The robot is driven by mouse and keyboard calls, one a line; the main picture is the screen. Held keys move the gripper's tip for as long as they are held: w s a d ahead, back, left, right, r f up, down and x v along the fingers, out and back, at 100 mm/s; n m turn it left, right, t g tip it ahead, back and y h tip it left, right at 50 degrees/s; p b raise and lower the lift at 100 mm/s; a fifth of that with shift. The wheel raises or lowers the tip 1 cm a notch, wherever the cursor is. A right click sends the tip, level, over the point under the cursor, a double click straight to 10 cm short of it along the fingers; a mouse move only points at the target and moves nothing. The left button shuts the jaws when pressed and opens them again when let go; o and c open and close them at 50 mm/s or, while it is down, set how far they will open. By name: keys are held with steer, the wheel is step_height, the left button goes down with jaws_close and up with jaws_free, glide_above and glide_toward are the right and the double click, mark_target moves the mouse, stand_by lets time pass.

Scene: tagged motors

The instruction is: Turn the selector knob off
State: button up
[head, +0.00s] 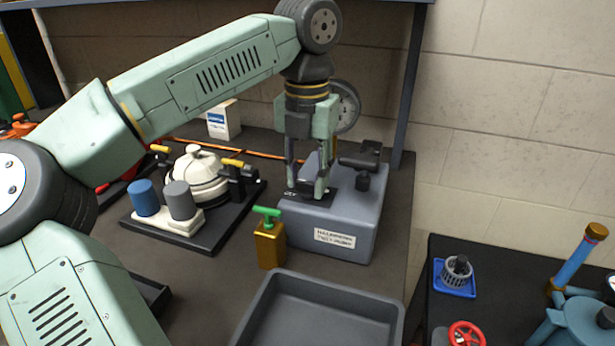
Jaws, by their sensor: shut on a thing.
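The selector knob (314,189) is a small dark knob on the black plate on top of a grey box (345,223) that has a white label (335,238) on its front. My gripper (307,190) points straight down over the box, with its fingertips low around the knob. It is shut on the knob. The fingers hide much of the knob, so its pointing direction cannot be told. A second dark fitting (363,180) stands on the box to the right of my gripper.
A brass block with a green T-handle (268,240) stands close left of the box. A grey tray (265,308) lies in front. A white-lidded device (196,180) with blue and grey caps is at left. A gauge (347,106) is behind my gripper. A second table stands right.

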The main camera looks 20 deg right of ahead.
steer(key=shift+n, duration=0.3)
steer(key=o, duration=1.2)
steer(key=shift+c, duration=0.2)
step_height(320, 180, up, 8)
steer(key=shift+f, duration=0.25)
